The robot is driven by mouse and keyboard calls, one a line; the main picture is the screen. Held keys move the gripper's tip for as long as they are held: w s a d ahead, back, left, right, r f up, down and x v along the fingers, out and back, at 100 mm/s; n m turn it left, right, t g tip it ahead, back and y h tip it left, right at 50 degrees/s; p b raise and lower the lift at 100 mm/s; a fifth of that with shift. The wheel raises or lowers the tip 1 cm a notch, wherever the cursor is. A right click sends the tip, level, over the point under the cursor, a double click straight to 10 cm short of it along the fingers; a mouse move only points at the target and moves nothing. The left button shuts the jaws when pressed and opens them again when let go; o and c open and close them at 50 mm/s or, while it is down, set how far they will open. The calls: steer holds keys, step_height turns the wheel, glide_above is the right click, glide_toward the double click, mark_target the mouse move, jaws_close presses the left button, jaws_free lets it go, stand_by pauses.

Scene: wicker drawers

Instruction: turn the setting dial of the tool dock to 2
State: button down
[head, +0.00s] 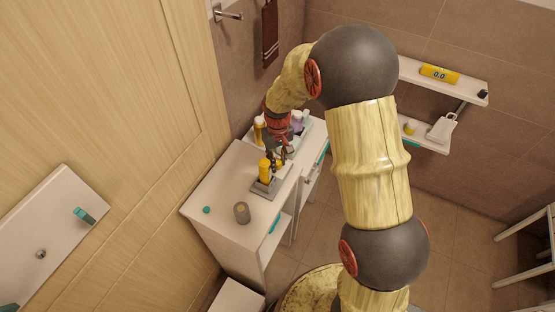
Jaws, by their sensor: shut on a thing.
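The tool dock is a small grey base (263,187) with an upright yellow part (265,170), on the white cabinet top. My gripper (280,162) reaches down from above at the back right of the dock. It is shut on a small part there, which I take to be the setting dial; a bit of yellow shows by the fingers. The dial is mostly hidden by my fingers, and its marks and setting are too small to read.
A grey cup (241,212) and a small teal object (206,210) stand on the front of the cabinet top (222,190). Several bottles (259,130) stand close behind my gripper. A wall shelf (440,82) is at the right. Open floor lies right of the cabinet.

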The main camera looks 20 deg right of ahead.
steer(key=shift+m, duration=0.9)
steer(key=shift+p, duration=0.3)
steer(key=c, duration=1.6)
jaws_free()
steer(key=shift+c, duration=0.2)
steer(key=shift+o, duration=0.3)
step_height(320, 180, up, 12)
